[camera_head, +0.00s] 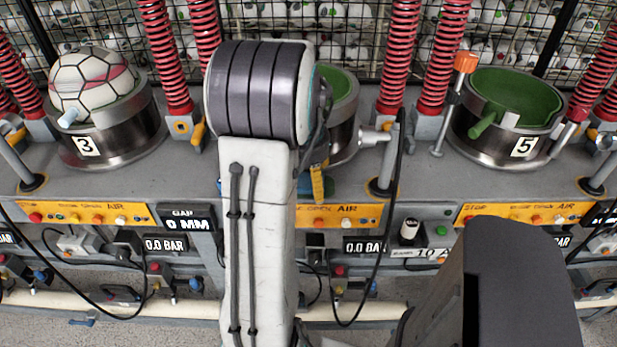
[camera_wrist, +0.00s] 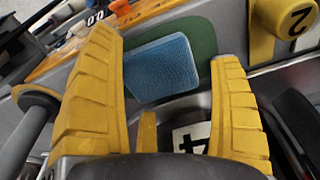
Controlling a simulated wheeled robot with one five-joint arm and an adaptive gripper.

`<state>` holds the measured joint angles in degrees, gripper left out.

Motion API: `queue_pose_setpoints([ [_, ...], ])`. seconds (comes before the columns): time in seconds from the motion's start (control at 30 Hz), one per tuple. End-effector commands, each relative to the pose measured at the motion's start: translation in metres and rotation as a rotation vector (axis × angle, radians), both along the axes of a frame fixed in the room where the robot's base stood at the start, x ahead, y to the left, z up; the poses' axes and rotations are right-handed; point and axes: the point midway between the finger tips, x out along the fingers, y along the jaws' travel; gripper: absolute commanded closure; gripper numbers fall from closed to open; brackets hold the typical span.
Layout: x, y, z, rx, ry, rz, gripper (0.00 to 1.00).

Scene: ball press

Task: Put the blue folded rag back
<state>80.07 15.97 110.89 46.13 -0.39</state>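A clear gap lies between the rag and the right finger. In the head view my arm covers most of the middle green-lined cup (camera_head: 342,92), and the rag cannot be made out clearly.
A patterned ball (camera_head: 93,78) sits in the left cup, marked 3. Red springs (camera_head: 163,52) and posts stand between the cups. A black cable (camera_head: 388,240) hangs right of my arm. A white-and-black label (camera_wrist: 188,138) is below the rag.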

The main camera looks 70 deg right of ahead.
Motion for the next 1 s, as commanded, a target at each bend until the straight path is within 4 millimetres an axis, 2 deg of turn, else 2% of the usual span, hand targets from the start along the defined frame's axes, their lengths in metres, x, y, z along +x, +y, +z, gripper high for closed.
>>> queue_pose_setpoints([
  [0.3, 0.000, 0.000, 0.001, -0.001, 0.000, 0.000, 0.10],
  [0.43, 0.000, 0.000, 0.008, -0.003, -0.001, 0.000, 0.10],
  [0.57, 0.000, 0.002, 0.024, -0.005, -0.001, 0.000, 0.10],
  [0.87, -0.002, 0.008, 0.077, -0.006, -0.001, 0.000, 0.10],
  [1.0, -0.002, 0.010, 0.092, -0.005, -0.001, 0.000, 0.10],
])
